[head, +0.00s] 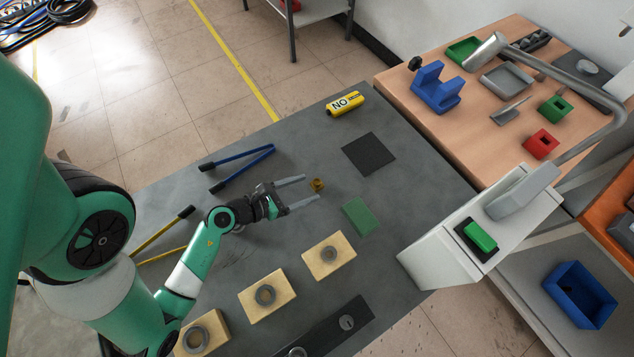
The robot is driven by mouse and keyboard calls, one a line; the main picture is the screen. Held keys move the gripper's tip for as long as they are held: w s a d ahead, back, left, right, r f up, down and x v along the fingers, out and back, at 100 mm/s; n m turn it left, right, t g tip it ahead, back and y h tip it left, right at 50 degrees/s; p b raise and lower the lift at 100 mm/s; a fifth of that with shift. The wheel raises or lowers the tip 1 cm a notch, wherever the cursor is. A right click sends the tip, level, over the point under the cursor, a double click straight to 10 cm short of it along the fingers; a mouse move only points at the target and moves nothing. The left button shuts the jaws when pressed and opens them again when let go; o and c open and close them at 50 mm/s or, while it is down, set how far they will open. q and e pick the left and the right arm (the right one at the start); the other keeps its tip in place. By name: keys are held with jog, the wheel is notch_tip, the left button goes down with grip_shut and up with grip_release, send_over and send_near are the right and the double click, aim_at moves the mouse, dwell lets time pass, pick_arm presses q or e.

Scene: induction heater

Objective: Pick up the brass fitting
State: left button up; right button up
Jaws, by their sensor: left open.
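My right gripper is not in view.
A green pad (361,216) lies just right of the fingers. A white machine (470,235) borders the right.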

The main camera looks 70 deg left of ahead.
aim_at(313, 184)
pick_arm(q)
jog(key=x, duration=0.5)
jog(key=shift+w+a+r+b, duration=0.1)
jog(key=shift+a+r+b, duration=0.1)
jog(key=shift+b, duration=0.2)
grip_shut()
